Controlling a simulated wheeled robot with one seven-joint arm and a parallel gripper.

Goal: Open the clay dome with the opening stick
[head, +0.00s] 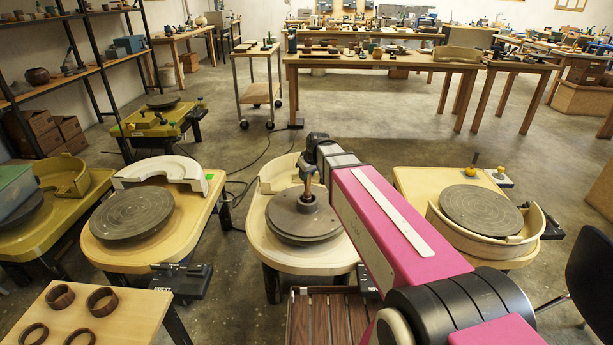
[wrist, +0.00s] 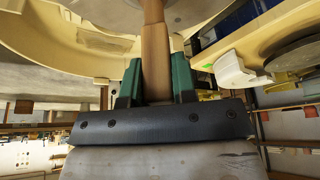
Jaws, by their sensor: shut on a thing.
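My gripper (head: 308,172) is over the middle pottery wheel (head: 276,253). In the wrist view its green fingers (wrist: 157,78) are shut on the opening stick (wrist: 154,45), a brown wooden rod. The stick's lower end appears at or very near the clay. I cannot tell whether it touches or has sunk in. The wrist view cuts off the stick's far end.
A cream splash pan (head: 275,172) curves behind the wheel head. Other wheels stand at the left (head: 132,214) and right (head: 481,210). A small table with brown rings (head: 102,301) is at the front left, and a slatted stool (head: 325,318) is in front.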

